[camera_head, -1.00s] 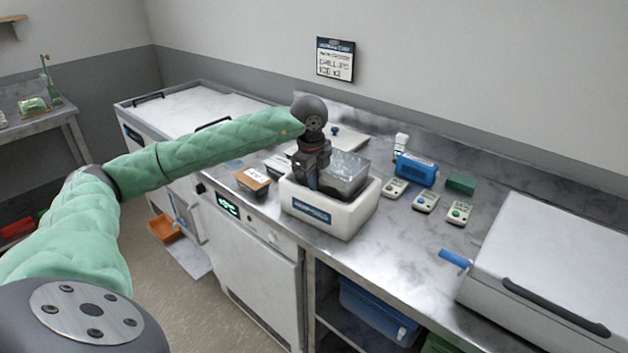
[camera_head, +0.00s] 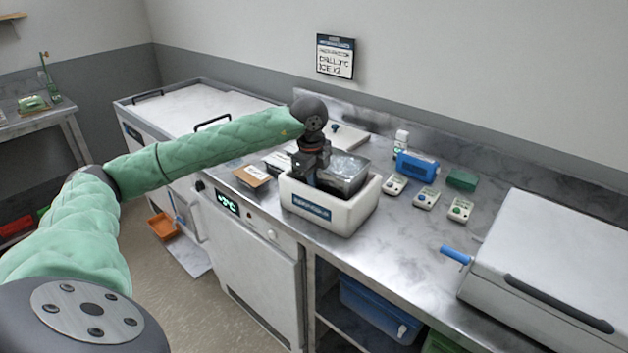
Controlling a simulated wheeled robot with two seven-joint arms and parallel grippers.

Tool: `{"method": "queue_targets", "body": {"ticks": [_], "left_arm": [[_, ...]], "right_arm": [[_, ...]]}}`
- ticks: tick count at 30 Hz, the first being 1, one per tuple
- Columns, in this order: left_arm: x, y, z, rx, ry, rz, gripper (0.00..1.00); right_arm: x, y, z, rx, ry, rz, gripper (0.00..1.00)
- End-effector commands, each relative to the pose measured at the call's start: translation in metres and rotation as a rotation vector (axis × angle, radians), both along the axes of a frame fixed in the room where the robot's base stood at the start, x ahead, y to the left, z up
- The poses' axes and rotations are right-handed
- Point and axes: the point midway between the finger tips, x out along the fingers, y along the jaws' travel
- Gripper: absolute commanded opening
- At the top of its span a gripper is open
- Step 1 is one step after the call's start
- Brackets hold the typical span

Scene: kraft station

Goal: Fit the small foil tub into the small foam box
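The small foam box (camera_head: 325,217) is white with a dark label on its front and stands on the steel counter. The small foil tub (camera_head: 348,168) is silver and sits at the mouth of the box, its lower part hidden by the box walls. My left gripper (camera_head: 308,178) points down at the left side of the tub, over the box's left part. Its fingertips are hidden in the box, so I cannot see whether they grip the tub. My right gripper is not in view.
A small cardboard box (camera_head: 252,177) lies left of the foam box. Several small devices, such as one with a green button (camera_head: 460,209), a blue pack (camera_head: 417,166) and a green block (camera_head: 462,179) are to the right. A grey lidded chest (camera_head: 560,270) fills the right end.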

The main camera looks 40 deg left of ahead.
Motion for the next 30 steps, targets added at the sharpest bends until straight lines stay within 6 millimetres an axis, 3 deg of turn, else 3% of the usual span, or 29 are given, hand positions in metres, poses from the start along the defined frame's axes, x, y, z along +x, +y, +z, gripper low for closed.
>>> {"method": "queue_targets", "body": {"ticks": [17, 21, 26, 30], "left_arm": [[0.0, 0.0, -0.0051, 0.0, 0.0, 0.0, 0.0], [0.0, 0.0, -0.0051, 0.0, 0.0, 0.0, 0.27], [0.0, 0.0, -0.0052, 0.0, 0.0, 0.0, 0.29], [-0.0001, 0.0, -0.0053, 0.0, 0.0, 0.0, 0.47]], "right_arm": [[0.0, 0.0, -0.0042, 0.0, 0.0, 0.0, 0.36], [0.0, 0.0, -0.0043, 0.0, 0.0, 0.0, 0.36], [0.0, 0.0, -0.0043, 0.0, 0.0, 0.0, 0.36], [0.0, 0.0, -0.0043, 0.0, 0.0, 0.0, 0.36]]}}
